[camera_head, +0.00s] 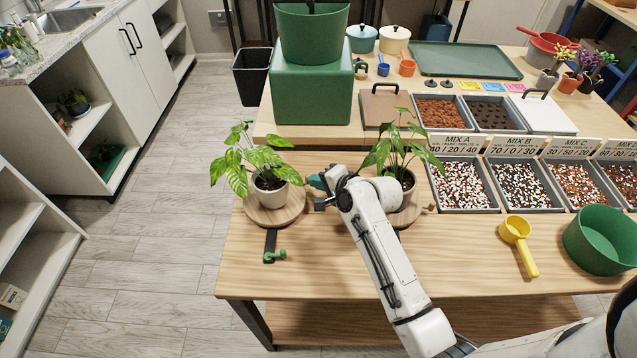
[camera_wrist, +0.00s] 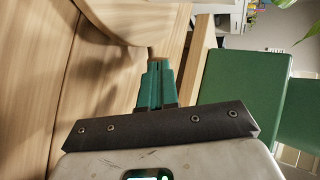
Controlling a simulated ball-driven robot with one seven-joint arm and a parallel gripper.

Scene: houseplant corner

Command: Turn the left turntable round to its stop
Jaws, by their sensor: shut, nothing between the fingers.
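The left turntable (camera_head: 262,215) is a round wooden disc near the table's left edge. In the wrist view, the shut fingers (camera_wrist: 155,75) are close to the rim of a wooden disc (camera_wrist: 135,18). Whether they touch it I cannot tell.
The right turntable (camera_head: 408,215) with a similar plant (camera_head: 400,145) is partly hidden behind my arm. A green box (camera_head: 312,100) stands behind the left plant. A yellow scoop (camera_head: 518,240) and green bowl (camera_head: 600,240) stand at right. The table's front left is mostly clear.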

